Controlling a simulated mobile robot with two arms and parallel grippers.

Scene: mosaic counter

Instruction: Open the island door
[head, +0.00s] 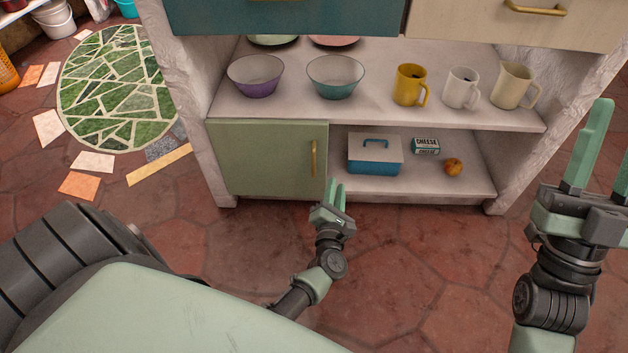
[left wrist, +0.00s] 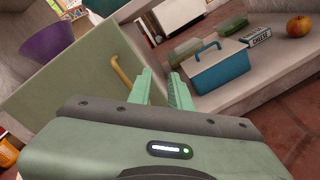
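The island door (head: 268,160) is a pale green panel at the lower left of the island, and it looks closed in the head view. Its brass handle (head: 313,158) is vertical, near the door's right edge. In the left wrist view the door (left wrist: 75,85) fills the left side, with the handle (left wrist: 121,72) just left of the fingers. My left gripper (head: 336,194) is below and right of the handle, apart from it, with its green fingers slightly open and nothing between them. My right gripper (head: 596,150) is raised at the right, fingers spread and empty.
The open lower shelf holds a blue box (head: 374,165), a cheese package (head: 426,146) and an apple (head: 453,167). Bowls (head: 256,82) and mugs (head: 461,88) stand on the shelf above. Tiled floor in front is clear.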

